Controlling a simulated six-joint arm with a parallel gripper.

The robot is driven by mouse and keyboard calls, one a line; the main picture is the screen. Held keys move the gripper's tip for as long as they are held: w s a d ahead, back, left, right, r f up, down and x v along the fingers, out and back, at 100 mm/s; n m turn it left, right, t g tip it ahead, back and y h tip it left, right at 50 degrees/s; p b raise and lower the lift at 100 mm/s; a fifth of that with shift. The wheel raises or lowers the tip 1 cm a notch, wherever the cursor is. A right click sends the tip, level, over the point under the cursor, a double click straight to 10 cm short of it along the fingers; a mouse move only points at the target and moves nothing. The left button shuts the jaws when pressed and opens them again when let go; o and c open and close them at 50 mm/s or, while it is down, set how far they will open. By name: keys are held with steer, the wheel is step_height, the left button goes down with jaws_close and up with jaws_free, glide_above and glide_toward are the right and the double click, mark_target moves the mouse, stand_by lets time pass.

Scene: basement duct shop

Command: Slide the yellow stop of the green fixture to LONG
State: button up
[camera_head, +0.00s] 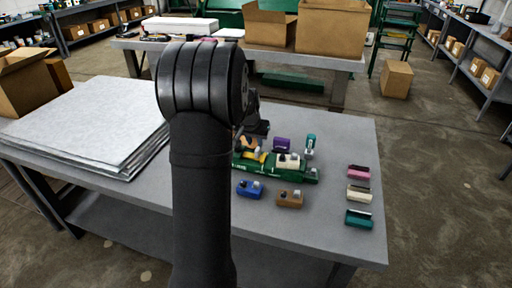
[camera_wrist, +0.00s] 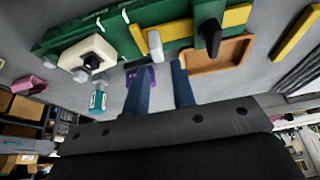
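The green fixture (camera_head: 300,174) lies on the grey table, right of my arm. In the wrist view the fixture (camera_wrist: 112,22) crosses the top, partly cut off. Its yellow stop (camera_wrist: 178,32) is a long bar with a grey peg; it shows small in the head view (camera_head: 262,156). A cream block with a dark knob (camera_wrist: 88,52) sits on the fixture, and a black knob stands near the yellow bar. My gripper (camera_wrist: 162,68) is open, its two dark blue fingers apart and empty, close to the grey peg. No LONG mark is readable.
An orange-brown tray (camera_wrist: 242,58) lies beside the fixture. Near it are a purple block (camera_head: 282,144), a teal-topped piece (camera_head: 310,144), a blue block (camera_head: 249,189) and a brown block (camera_head: 290,199). Pink, cream and teal blocks line the right. Metal sheets (camera_head: 90,125) cover the left.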

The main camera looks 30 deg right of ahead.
mark_target(257, 149)
steer(key=v, duration=1.1)
steer(key=shift+f, duration=0.1)
steer(key=x, duration=1.7)
steer(key=shift+w+d+f, duration=0.1)
steer(key=shift+d+f, duration=0.05)
